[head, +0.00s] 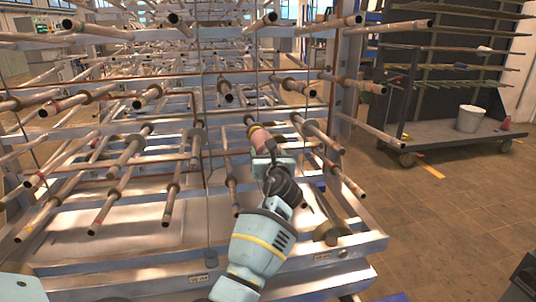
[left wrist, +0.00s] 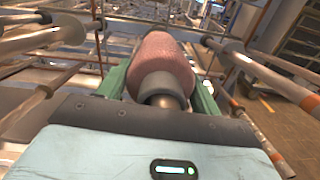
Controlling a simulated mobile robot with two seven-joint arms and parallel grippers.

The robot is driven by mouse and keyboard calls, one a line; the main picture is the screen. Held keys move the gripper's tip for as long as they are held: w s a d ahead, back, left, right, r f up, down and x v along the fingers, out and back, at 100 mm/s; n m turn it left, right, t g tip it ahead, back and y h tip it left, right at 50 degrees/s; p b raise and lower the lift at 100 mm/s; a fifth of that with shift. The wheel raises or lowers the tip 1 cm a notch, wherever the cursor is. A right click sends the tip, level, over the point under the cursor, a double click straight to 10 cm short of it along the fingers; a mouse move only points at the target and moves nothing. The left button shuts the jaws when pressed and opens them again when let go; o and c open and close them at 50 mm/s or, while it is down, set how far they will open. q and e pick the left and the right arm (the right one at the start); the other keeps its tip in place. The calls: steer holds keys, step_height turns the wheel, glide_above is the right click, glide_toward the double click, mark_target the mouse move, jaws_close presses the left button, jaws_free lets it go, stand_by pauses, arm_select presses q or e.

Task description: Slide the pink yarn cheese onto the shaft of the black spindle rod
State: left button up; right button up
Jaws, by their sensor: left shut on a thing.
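The pink yarn cheese (head: 260,137) is at the rack, just beyond my left gripper (head: 268,160). In the left wrist view the pink yarn cheese (left wrist: 163,62) sits between the two green fingers of my left gripper (left wrist: 160,78), which is shut on it. A dark grey collar and a rounded metallic end show at the cheese's near end. A dark tip (head: 248,119) shows just past its upper left end in the head view. I cannot tell whether this is the black spindle rod or the cheese's own tube. My right gripper is not in view.
Several metal rods with dark collars (head: 132,152) stick out of the rack close around my left arm. A rack upright (head: 345,80) stands to the right. A cart (head: 450,138) with a white bucket (head: 470,119) stands farther right. The floor (head: 450,215) at the right is mostly clear.

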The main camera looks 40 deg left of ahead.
arm_select(q)
steer(key=o, duration=1.3)
steer(key=shift+a+f, duration=0.15)
steer(key=shift+f, duration=0.1)
steer(key=shift+r, duration=0.1)
steer(key=shift+p+v, duration=0.5)
steer(key=shift+v, duration=3.5)
